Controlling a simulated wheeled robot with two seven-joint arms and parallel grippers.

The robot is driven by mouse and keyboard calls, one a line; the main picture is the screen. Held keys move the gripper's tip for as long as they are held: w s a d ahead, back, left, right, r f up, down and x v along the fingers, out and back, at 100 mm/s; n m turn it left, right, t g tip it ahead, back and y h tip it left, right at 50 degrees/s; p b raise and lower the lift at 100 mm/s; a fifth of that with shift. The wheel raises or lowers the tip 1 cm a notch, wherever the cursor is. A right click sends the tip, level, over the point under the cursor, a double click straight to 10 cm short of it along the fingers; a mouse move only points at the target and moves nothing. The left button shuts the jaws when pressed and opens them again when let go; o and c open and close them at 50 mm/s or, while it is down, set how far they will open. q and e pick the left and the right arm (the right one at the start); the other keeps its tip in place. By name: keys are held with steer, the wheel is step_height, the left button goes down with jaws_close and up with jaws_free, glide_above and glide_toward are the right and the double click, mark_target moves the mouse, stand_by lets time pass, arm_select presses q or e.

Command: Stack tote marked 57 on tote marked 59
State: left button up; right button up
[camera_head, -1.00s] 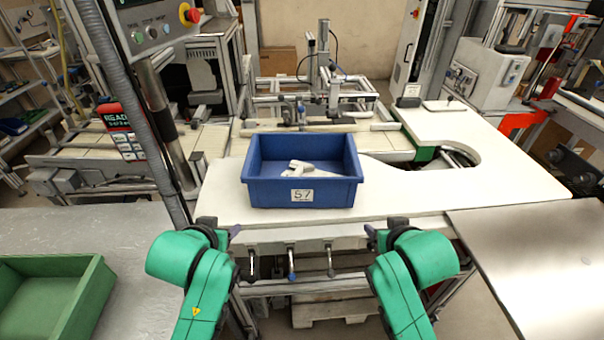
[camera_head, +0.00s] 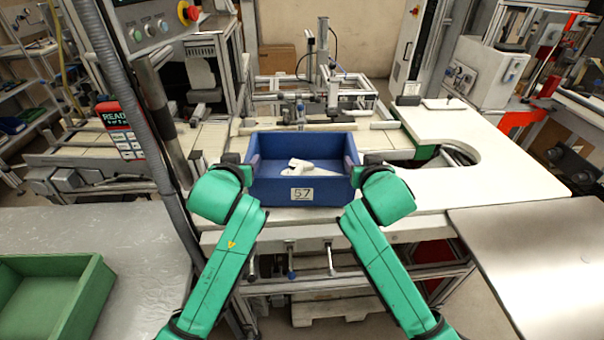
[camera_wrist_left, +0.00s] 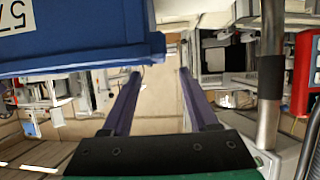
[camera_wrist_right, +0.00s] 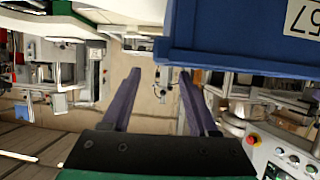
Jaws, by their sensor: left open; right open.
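The blue tote marked 57 (camera_head: 270,190) stands upright on the white worktop, with a light grey part (camera_head: 310,168) inside it. My left gripper (camera_head: 255,160) is open at the tote's left side, and my right gripper (camera_head: 350,160) is open at its right side. The tote's blue wall shows beside the spread fingers in the left wrist view (camera_wrist_left: 75,45) and the right wrist view (camera_wrist_right: 235,40). I cannot tell whether any finger touches it. No marking 59 is visible. A green tote (camera_head: 92,290), partly cut off at the lower left, shows no readable label.
The white worktop (camera_head: 470,185) is clear to the right of the blue tote. A grey table (camera_head: 140,235) carries the green tote. A bare metal table (camera_head: 540,260) is at the right. A hanging control panel and its post (camera_head: 165,120) stand left of my left arm.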

mark_target(249, 153)
arm_select(q)
steer(key=x, duration=0.8)
steer(key=shift+w+f, duration=0.15)
steer(key=shift+w, duration=0.05)
arm_select(e)
steer(key=x, duration=0.8)
steer(key=shift+w+f, duration=0.15)
arm_select(q)
steer(key=shift+s, duration=0.1)
jaws_close()
arm_select(e)
jaws_close()
